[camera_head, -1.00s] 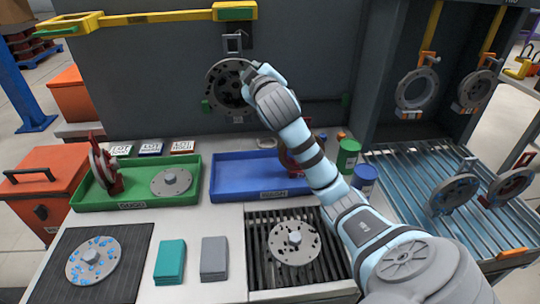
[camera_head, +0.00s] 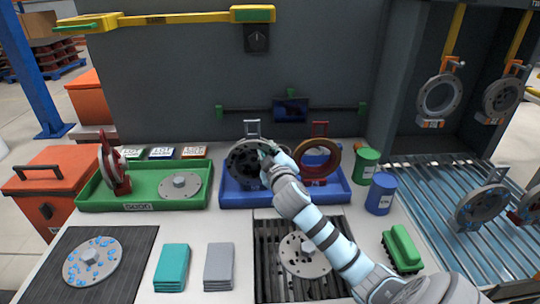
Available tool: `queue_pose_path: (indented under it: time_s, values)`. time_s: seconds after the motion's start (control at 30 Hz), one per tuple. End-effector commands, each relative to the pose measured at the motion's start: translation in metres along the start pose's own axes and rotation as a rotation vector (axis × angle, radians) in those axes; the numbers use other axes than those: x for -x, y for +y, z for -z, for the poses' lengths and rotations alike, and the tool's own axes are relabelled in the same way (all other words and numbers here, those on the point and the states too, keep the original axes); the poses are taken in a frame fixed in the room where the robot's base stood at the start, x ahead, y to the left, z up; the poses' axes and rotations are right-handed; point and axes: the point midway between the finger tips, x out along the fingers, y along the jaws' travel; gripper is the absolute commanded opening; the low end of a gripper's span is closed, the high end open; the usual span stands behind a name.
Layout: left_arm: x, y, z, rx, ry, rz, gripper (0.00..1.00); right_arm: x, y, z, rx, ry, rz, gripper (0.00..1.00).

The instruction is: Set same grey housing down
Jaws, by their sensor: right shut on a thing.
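The grey housing (camera_head: 243,165), a round plate with dark holes and a small square hook on top, is upright at the left part of the blue tray (camera_head: 236,196). My right gripper (camera_head: 266,155) is shut on its right edge, and the fingertips are partly hidden by the wrist. I cannot tell whether the housing touches the tray floor. A brown ring-shaped part (camera_head: 333,160) with a red bracket stands in the same tray, just right of my gripper. My left gripper is out of view.
A green tray (camera_head: 130,204) at left holds a red-based part and a flat grey disc. Green (camera_head: 367,163) and blue (camera_head: 381,195) cans stand right of the blue tray. A grate (camera_head: 265,285) with a grey disc lies in front, under my arm. Housings hang at far right.

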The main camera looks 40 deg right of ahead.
Motion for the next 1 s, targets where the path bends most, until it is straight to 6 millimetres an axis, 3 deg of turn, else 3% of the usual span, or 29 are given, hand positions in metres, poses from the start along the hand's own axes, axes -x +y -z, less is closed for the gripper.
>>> queue_pose_path:
  time_s: [0.2, 0.23, 0.33, 0.73, 0.87, 1.0]
  values:
    - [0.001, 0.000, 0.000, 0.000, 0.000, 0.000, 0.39, 0.000, 0.001, 0.001, 0.000, 0.001, -0.001, 0.00]
    - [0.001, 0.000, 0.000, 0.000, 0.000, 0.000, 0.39, 0.000, 0.000, -0.001, 0.001, -0.003, 0.001, 0.22]
    - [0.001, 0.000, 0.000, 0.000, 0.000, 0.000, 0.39, 0.000, 0.000, 0.000, 0.001, -0.002, 0.001, 0.38]
    - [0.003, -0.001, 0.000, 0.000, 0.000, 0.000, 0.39, 0.005, 0.002, 0.001, 0.001, -0.002, 0.001, 0.39]
    - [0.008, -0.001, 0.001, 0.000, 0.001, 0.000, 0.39, 0.027, 0.002, 0.002, 0.003, -0.002, 0.002, 0.39]
    - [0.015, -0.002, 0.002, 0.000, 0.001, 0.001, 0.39, 0.065, 0.002, 0.003, 0.001, -0.001, 0.003, 0.39]
